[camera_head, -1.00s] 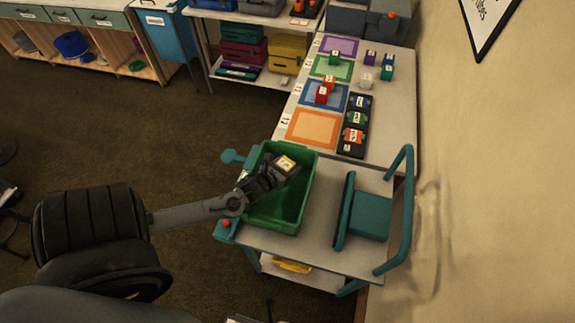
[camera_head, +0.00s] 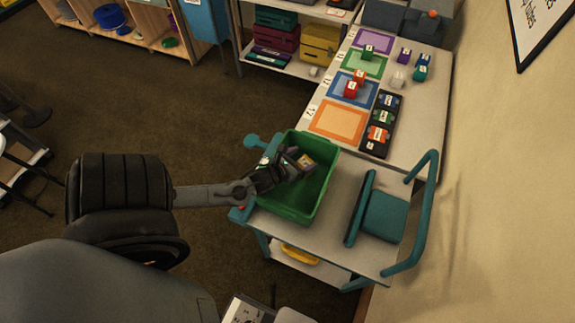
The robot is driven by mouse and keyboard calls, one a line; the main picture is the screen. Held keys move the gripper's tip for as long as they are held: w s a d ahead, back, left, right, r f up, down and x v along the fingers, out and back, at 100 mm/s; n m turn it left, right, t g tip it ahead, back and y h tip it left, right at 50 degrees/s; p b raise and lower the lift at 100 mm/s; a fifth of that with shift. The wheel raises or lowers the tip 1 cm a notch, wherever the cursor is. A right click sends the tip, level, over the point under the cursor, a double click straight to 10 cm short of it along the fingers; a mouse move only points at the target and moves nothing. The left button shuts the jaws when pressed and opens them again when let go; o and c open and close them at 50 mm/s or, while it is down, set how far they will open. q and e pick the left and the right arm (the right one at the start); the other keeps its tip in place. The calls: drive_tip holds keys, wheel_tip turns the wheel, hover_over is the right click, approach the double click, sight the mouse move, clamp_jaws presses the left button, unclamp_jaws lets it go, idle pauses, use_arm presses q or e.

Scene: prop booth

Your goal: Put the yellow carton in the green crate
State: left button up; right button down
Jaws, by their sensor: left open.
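The green crate (camera_head: 309,208) stands on the top of a grey cart, at its left end. My left gripper (camera_head: 298,162) reaches in from the left over the crate's rim. Its jaws are open. A small carton (camera_head: 307,162) with a pale label and a yellowish side is at the fingertips, within the crate's outline near its far end. The fingers hide part of it, and I cannot tell whether it touches the crate's floor. My right gripper is not in view.
The cart (camera_head: 335,235) has a teal handle (camera_head: 428,205) and a teal box-like part (camera_head: 384,217) on the right. A yellow item (camera_head: 300,254) is on its lower shelf. Behind, a table (camera_head: 420,130) holds coloured mats, small blocks and a black tray (camera_head: 378,140).

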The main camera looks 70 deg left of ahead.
use_arm(q)
drive_tip(key=v, duration=0.8)
drive_tip(key=shift+p, duration=0.3)
drive_tip(key=shift+r, duration=0.1)
